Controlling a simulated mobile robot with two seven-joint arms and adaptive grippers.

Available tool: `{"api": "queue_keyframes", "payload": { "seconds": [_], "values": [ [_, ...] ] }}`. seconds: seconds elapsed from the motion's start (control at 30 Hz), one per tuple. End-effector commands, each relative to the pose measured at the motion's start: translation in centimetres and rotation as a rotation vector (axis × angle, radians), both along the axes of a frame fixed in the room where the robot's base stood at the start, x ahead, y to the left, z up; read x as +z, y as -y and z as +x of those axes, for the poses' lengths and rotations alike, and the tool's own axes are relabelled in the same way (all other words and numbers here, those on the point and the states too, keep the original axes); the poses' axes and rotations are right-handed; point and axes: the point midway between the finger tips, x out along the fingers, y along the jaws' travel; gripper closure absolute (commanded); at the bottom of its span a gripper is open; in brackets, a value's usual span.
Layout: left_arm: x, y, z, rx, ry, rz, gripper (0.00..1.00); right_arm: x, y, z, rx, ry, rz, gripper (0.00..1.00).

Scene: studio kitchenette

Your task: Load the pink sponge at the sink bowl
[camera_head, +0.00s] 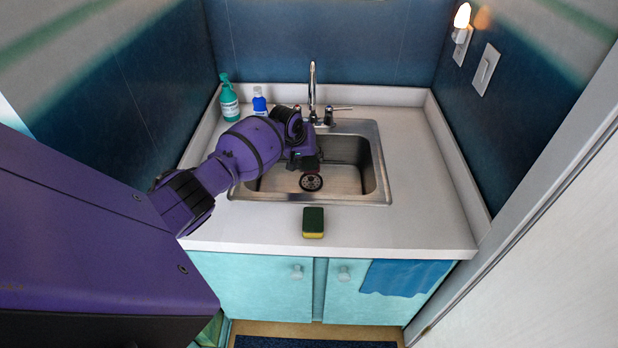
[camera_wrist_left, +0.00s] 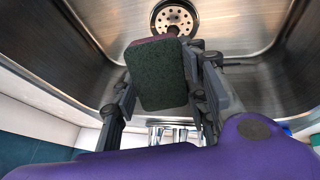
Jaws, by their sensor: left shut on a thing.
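My left gripper (camera_head: 304,161) is over the sink bowl (camera_head: 346,176), reaching in from the left. In the left wrist view the gripper (camera_wrist_left: 168,76) is shut on a sponge (camera_wrist_left: 158,78). The sponge shows a dark green scouring face and a thin pinkish edge at its top. It is between the two fingers, with the steel bowl and the round drain (camera_wrist_left: 174,17) beyond it. I cannot tell whether it touches the bowl. In the head view the gripper hides the held sponge. My right gripper is not in view.
A green-and-yellow sponge (camera_head: 313,222) lies on the white counter (camera_head: 420,225) in front of the sink. A green bottle (camera_head: 229,98) and a blue bottle (camera_head: 259,101) stand at the back left. The faucet (camera_head: 312,88) rises behind the bowl. The counter right of the sink is clear.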

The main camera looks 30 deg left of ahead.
Motion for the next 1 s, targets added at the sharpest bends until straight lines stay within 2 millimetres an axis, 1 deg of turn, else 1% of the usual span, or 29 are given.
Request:
{"api": "queue_keyframes", "payload": {
  "seconds": [0.03, 0.3, 0.57, 0.8, 1.0],
  "values": [
    [0.9, 0.0, 0.1, 0.000, 0.004, 0.000, 0.80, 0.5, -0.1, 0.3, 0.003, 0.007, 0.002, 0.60],
    [3.1, 0.0, 0.1, 0.000, 0.005, 0.000, 0.80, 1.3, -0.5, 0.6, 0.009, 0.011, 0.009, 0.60],
    [5.1, 0.0, 0.1, 0.001, 0.004, 0.000, 0.80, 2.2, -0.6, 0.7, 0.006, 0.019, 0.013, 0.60],
    [7.0, 0.0, 0.1, 0.001, 0.004, 0.000, 0.80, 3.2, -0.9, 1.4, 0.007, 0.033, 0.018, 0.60],
    [8.0, 0.0, 0.0, 0.001, 0.003, -0.001, 0.80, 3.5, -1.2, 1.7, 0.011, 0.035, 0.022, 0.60]
  ]
}}
